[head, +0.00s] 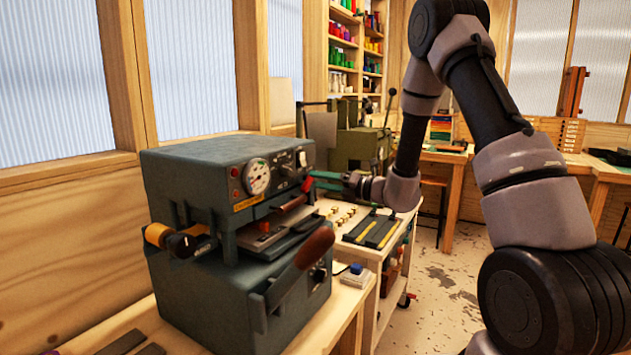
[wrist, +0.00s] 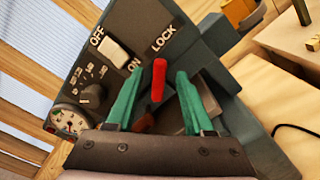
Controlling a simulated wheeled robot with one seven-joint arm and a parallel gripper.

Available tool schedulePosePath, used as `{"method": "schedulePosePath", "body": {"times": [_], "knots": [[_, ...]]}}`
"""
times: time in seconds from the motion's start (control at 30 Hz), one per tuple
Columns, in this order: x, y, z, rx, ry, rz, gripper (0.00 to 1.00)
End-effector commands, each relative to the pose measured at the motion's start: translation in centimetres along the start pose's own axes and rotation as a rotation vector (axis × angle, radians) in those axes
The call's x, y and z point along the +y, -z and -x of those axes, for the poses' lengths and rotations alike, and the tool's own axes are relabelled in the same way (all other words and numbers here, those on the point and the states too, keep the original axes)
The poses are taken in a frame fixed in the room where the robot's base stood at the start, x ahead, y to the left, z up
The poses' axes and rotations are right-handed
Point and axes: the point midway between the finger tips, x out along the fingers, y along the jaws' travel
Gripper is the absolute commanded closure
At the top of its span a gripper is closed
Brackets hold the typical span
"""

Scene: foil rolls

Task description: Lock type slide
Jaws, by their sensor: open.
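The dark green-grey press (head: 215,165) stands on the bench at left in the head view. Its red lock lever (wrist: 157,80) sticks out below the printed word LOCK in the wrist view; its red tip also shows in the head view (head: 308,184). My gripper (wrist: 160,76) is open, with one green finger on each side of the lever and visible gaps between. In the head view my gripper (head: 326,178) is at the press's right front corner. The type slide cannot be clearly made out; a dark slot shows below the lever.
The press front carries a gauge (head: 257,176) and a white ON/OFF switch (wrist: 117,53). A long brown-handled lever (head: 314,247) juts out in front. A trolley (head: 355,238) with brass pieces and a dark tray stands just right of the press. Floor is open farther right.

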Motion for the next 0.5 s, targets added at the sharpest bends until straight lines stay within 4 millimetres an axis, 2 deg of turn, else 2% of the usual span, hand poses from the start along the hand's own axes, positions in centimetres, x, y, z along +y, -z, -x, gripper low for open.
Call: {"method": "schedulePosePath", "body": {"times": [0.1, 0.2, 0.5], "knots": [[0.0, 0.0, -1.4, 0.002, -0.001, 0.003, 0.47], [0.0, -0.1, -1.9, -0.001, 0.0, 0.002, 0.47], [0.0, 0.0, -2.1, 0.0, 0.0, 0.001, 0.47]]}}
